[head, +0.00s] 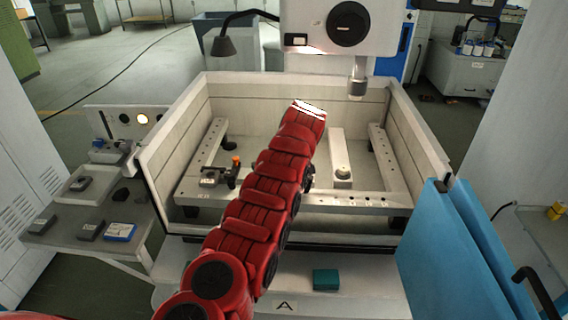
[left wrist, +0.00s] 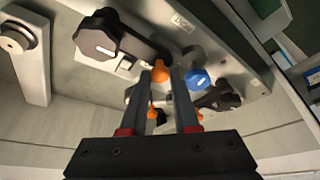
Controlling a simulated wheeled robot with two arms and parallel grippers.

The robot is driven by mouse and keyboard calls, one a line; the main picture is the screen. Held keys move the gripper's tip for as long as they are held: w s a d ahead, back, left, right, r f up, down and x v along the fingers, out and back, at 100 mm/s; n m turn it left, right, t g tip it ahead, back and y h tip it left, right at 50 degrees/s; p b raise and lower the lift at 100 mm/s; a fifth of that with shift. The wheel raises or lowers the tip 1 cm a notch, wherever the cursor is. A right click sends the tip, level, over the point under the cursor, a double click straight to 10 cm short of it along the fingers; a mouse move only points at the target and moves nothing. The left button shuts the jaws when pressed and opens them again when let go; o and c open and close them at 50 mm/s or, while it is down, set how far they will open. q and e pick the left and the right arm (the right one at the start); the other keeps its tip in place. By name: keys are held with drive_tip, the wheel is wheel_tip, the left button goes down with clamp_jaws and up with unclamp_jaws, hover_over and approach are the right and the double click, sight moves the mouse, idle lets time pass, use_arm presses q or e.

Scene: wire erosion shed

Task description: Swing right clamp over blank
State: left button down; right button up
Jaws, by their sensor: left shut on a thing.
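In the left wrist view, my left gripper (left wrist: 161,80) is shut on an orange knob (left wrist: 161,70) between its fingertips. Beside it are a dark clamp arm with a broad, labelled end (left wrist: 100,42), a blue round part (left wrist: 198,78) and another dark piece (left wrist: 222,97). Small orange parts show below the fingertips. In the head view my red left arm reaches into the tank and hides its gripper and what it holds. A clamp with an orange top (head: 236,161) and a grey labelled piece (head: 209,181) show left of the arm. I cannot tell the blank for sure. My right gripper is out of view.
The pale tank (head: 163,160) has high walls around a work frame (head: 365,200). A beam with a round part (head: 342,172) stands right of my arm. The machine head (head: 357,80) hangs above. Blue panels (head: 450,250) stand front right; a side table (head: 60,235) stands left.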

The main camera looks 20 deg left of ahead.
use_arm(q)
drive_tip(key=shift+s+d+n+p, duration=0.15)
drive_tip(key=shift+s+n+p, duration=0.15)
drive_tip(key=shift+n+p, duration=0.15)
drive_tip(key=shift+f, duration=0.15)
drive_tip(key=c, duration=0.7)
unclamp_jaws()
drive_tip(key=shift+s, duration=0.1)
drive_tip(key=shift+o, duration=0.2)
